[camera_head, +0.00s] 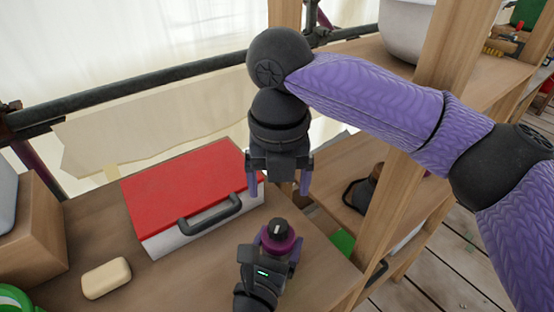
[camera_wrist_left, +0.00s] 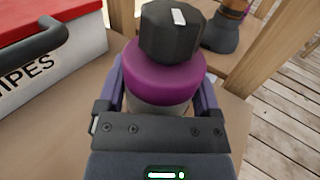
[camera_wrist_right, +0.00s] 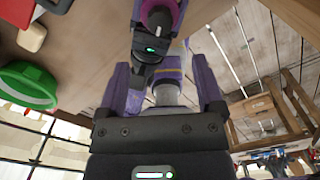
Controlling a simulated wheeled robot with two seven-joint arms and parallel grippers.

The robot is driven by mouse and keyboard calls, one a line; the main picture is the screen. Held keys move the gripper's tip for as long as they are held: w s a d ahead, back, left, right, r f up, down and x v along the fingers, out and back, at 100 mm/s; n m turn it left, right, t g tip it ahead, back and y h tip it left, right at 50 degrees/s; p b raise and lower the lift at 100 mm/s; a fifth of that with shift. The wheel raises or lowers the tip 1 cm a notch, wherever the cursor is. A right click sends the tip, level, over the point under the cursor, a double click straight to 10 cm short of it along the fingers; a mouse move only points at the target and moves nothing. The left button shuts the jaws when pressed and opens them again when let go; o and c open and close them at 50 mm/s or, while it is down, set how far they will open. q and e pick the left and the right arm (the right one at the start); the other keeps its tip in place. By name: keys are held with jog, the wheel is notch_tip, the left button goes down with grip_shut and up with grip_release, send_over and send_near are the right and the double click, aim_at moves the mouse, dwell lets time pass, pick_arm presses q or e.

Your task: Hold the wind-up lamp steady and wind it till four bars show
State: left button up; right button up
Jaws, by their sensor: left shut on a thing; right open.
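The wind-up lamp (camera_head: 279,239) has a purple collar and a black knob with a white mark on top. It stands upright near the front of the wooden bench. My left gripper (camera_head: 265,256) is shut around its body below the collar. In the left wrist view the lamp (camera_wrist_left: 162,82) sits between the two fingers of my left gripper (camera_wrist_left: 163,103), with a pale grey body partly hidden. No charge bars are visible on it. My right gripper (camera_head: 279,186) is open and empty, pointing down above and behind the knob. The right wrist view shows the lamp's purple collar (camera_wrist_right: 160,12) beyond the fingers.
A white wipes box with a red lid (camera_head: 190,180) and dark handle stands behind and left of the lamp. A wooden post (camera_head: 400,215) and lower shelf are close on the right.

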notch_tip(320, 180, up, 3)
jog(key=m, duration=2)
jog(key=shift+w+a+r, duration=0.1)
jog(key=shift+r, duration=0.05)
jog(key=m+t+y, duration=0.1)
jog(key=m+y, duration=0.1)
jog(key=y, duration=0.2)
send_near(279, 225)
jog(key=x, duration=0.9)
